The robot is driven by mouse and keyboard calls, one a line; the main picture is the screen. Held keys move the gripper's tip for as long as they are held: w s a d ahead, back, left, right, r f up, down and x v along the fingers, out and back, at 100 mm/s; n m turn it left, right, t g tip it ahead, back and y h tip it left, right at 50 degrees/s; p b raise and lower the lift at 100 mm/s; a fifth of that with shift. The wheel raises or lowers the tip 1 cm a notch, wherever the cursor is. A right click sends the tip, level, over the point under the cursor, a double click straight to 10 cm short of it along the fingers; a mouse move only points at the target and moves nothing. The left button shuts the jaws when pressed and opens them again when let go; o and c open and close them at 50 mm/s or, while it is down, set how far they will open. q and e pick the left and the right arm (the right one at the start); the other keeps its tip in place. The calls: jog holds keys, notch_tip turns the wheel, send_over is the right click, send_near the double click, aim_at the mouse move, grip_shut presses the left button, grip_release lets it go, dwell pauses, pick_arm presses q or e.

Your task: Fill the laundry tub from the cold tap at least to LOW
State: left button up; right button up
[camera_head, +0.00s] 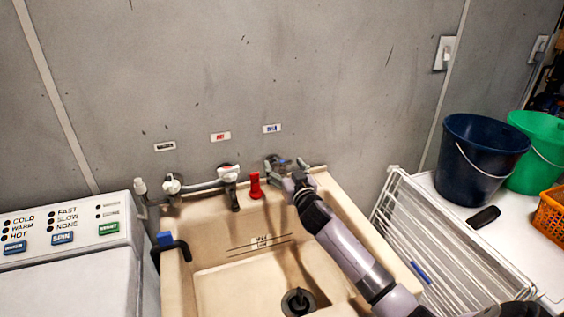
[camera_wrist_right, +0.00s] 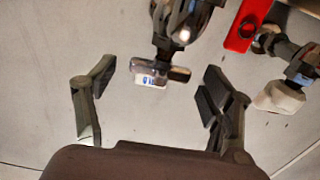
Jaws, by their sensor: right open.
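The beige laundry tub (camera_head: 215,285) shows no visible water. A marked level line (camera_head: 262,242) is on its back wall, its lettering too small to read surely. A dark round drain fitting (camera_head: 298,302) is on its floor; I cannot tell if it is plugged. The cold tap, under the blue wall label (camera_head: 272,128), is mostly hidden by my right gripper (camera_head: 288,176). In the wrist view, the blue-marked tap handle (camera_wrist_right: 150,79) lies between the fingertips of my open right gripper (camera_wrist_right: 160,72), with gaps on both sides. My left gripper is out of view.
A middle tap (camera_head: 230,175) under a red label and a white-handled tap (camera_head: 172,185) stand left along the pipe. A red fitting (camera_head: 255,186) is close beside my gripper. A washer (camera_head: 80,270) is left, a wire rack (camera_head: 425,235) and buckets (camera_head: 475,145) right.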

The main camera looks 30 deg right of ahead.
jog(key=shift+x, duration=1.2)
jog(key=c, duration=1.2)
